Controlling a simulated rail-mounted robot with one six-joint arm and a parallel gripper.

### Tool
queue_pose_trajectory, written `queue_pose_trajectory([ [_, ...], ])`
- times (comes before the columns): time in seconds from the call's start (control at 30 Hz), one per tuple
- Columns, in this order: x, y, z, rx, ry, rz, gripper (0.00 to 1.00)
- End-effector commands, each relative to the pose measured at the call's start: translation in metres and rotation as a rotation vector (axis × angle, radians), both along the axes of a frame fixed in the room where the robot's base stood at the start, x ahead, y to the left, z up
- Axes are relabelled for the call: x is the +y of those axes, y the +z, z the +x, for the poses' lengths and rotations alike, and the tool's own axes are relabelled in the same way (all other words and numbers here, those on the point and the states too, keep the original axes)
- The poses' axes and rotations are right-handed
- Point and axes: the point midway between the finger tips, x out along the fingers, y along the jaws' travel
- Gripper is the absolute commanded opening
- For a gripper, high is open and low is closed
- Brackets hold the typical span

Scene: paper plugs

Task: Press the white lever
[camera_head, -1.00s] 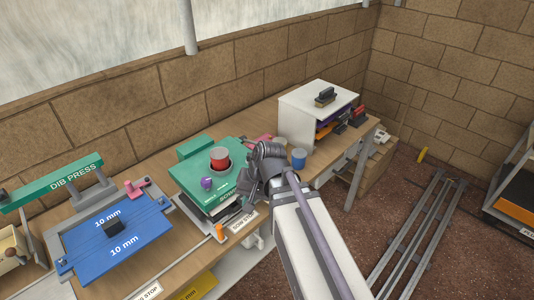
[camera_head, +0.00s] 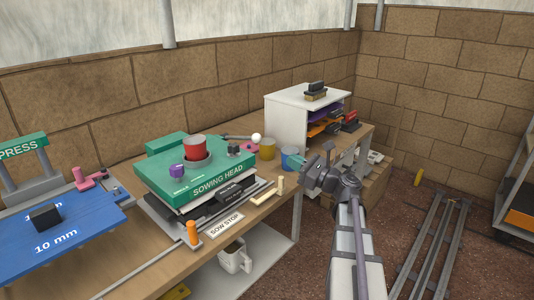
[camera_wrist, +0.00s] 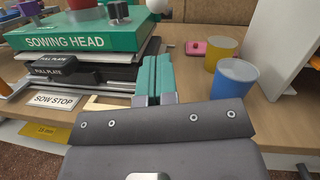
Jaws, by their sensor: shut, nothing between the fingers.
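A lever with a white ball knob (camera_head: 256,138) sticks out to the right from the green sowing head (camera_head: 215,180). Its white knob also shows at the top edge of the wrist view (camera_wrist: 158,5). My gripper (camera_head: 298,162) is in front of the bench's front edge, to the right of the lever and apart from it. In the wrist view its green fingers (camera_wrist: 153,62) are together with nothing between them, pointing over the bench to the right of the sowing head.
A blue cup (camera_head: 292,159) and a yellow cup (camera_head: 267,149) stand just beyond my gripper. A cream L-shaped piece (camera_head: 279,187) is at the sowing head's front right. A white shelf box (camera_head: 287,122) stands at the back right. A mug (camera_head: 235,257) sits below the bench.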

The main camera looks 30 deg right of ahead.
Motion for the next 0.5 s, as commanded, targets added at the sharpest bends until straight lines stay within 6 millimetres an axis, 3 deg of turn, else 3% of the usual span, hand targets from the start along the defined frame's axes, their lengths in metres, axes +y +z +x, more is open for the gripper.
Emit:
queue_pose_trajectory([
  [0.17,0.005,0.002,0.008,0.0,0.002,-0.002,0.0],
  [0.5,0.036,0.015,0.062,0.0,0.004,-0.003,0.0],
])
